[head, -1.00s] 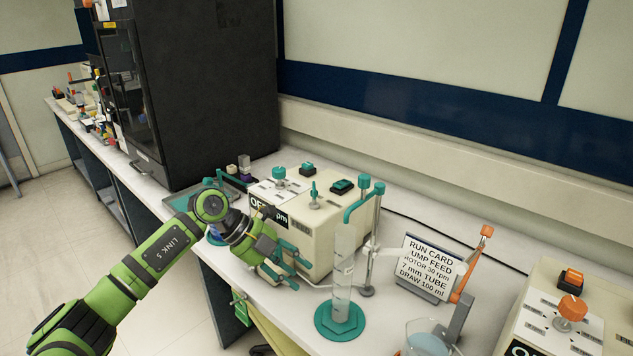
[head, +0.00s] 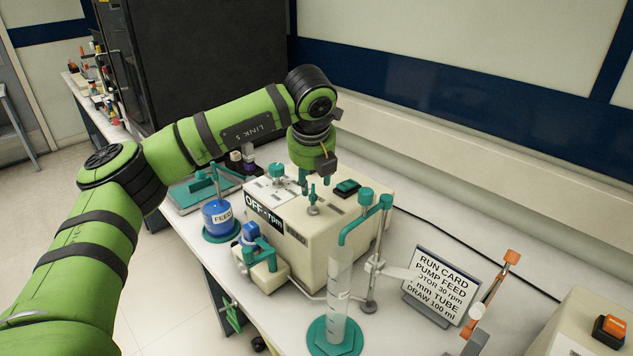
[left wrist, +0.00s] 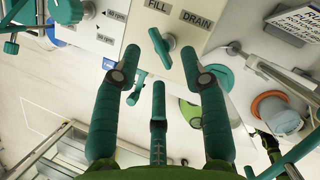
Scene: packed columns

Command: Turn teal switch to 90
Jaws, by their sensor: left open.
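The cream pump box (head: 330,235) stands on the bench with an "OFF rpm" display on its front. On top are a round teal knob (head: 277,170), a small teal lever switch (head: 312,193) and a teal rocker (head: 347,187). My left gripper (head: 315,180) is open and points down over the lever, partly hiding the top. In the left wrist view the lever (left wrist: 160,46) lies slanted between the spread fingertips of the gripper (left wrist: 160,54), beside the FILL and DRAIN labels. The round knob (left wrist: 68,10) is at the upper left, near rpm labels. I cannot tell whether any finger touches the lever.
A glass cylinder (head: 340,290) on a teal foot and a stand with a teal arm (head: 365,218) are close to the box's right. A run card (head: 440,280) stands further right. A blue FEED bottle (head: 217,216) is at left. A black cabinet (head: 205,60) rises behind.

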